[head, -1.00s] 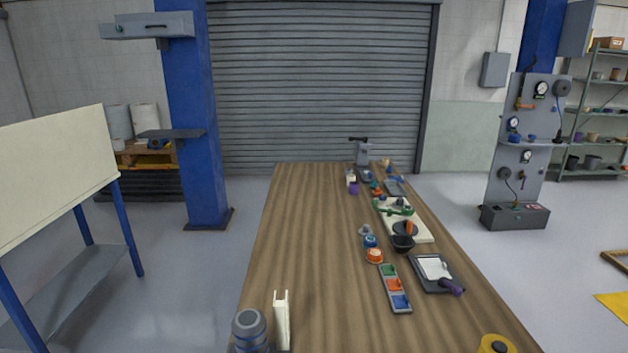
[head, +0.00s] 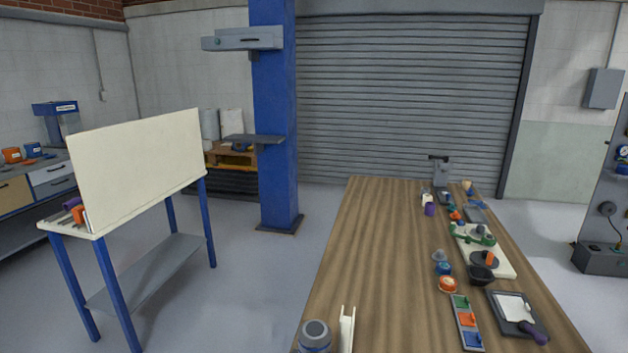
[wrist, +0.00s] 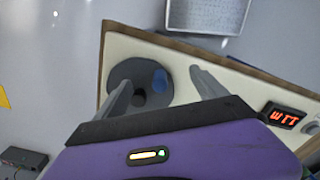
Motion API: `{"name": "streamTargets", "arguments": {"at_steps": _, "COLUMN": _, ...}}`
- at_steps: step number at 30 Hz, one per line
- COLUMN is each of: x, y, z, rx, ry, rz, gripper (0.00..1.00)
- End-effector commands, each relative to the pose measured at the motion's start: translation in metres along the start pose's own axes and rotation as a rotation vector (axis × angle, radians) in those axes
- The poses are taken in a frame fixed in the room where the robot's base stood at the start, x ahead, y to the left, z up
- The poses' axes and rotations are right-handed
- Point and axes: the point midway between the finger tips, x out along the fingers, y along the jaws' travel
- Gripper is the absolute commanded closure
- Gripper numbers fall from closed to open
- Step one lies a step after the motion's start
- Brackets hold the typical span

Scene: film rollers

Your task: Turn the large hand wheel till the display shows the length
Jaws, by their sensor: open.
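In the wrist view, a dark grey hand wheel (wrist: 124,72) with a blue knob (wrist: 159,80) is on a cream panel (wrist: 218,88). A display (wrist: 283,116) with red lit characters is at the panel's right; I cannot read them surely. My gripper (wrist: 160,80), purple with grey fingers, is open. The left finger covers part of the wheel, and the blue knob shows between the fingers. I cannot tell whether a finger touches the wheel. Neither my gripper nor the display is visible in the head view.
In the head view, a long wooden table (head: 385,265) holds many small items along its right side. A blue-legged stand (head: 110,280) with an upright cream board is at left, and a blue pillar (head: 275,120) stands behind. Floor is clear between stand and table.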

Motion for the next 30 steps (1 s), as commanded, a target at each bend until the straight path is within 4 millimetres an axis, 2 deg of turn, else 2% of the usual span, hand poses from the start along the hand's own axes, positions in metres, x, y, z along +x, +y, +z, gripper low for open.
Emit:
{"name": "streamTargets", "arguments": {"at_steps": 1, "x": -0.008, "y": 0.000, "z": 0.000, "rx": 0.000, "ry": 0.000, "rz": 0.000, "gripper": 0.18}}
{"name": "streamTargets", "arguments": {"at_steps": 21, "x": -0.056, "y": 0.000, "z": 0.000, "rx": 0.000, "ry": -0.001, "rz": 0.001, "gripper": 0.18}}
{"name": "streamTargets", "arguments": {"at_steps": 30, "x": -0.057, "y": 0.000, "z": 0.000, "rx": 0.000, "ry": 0.000, "rz": 0.000, "gripper": 0.18}}
